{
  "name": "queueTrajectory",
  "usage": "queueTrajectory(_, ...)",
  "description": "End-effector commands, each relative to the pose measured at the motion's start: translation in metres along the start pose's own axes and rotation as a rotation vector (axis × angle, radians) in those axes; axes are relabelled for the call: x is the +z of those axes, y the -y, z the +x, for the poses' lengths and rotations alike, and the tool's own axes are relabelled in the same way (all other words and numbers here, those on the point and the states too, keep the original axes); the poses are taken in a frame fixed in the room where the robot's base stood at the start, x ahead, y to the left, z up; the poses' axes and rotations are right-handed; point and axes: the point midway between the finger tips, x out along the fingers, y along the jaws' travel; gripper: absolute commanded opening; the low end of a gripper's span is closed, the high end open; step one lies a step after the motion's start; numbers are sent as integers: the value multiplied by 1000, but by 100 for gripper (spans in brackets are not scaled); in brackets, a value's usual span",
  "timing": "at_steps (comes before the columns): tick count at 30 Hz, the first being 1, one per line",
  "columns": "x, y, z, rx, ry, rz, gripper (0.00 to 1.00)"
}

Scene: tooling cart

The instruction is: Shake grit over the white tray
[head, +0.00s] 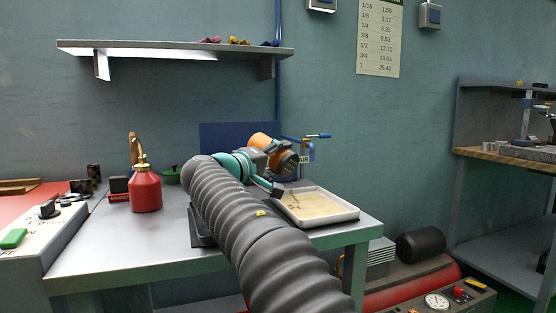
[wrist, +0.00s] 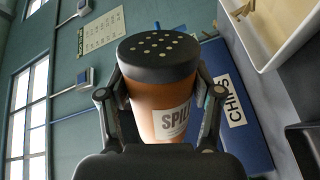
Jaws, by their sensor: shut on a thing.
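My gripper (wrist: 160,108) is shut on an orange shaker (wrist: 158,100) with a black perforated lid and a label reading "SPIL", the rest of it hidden. In the head view the shaker (head: 262,141) is tilted well over, its dark holed lid facing down and right. It is above the back left part of the white tray (head: 345,213) and apart from it. The tray lies on the grey cart top, with a tan layer and some darker marks inside. In the wrist view the tray's wall (wrist: 262,52) shows at the upper right.
A red oil can (head: 145,190) and a green lidded pot (head: 172,176) stand on the left of the cart top (head: 110,250). A shelf (head: 180,50) hangs above. The front left of the top is clear.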

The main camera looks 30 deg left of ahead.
Motion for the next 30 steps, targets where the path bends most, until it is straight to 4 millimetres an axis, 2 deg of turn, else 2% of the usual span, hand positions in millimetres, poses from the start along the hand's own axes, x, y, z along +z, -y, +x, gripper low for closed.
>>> queueTrajectory(8,-1,-1,0,1,0,1,16)
queueTrajectory(30,-22,7,14,1,0,0,16)
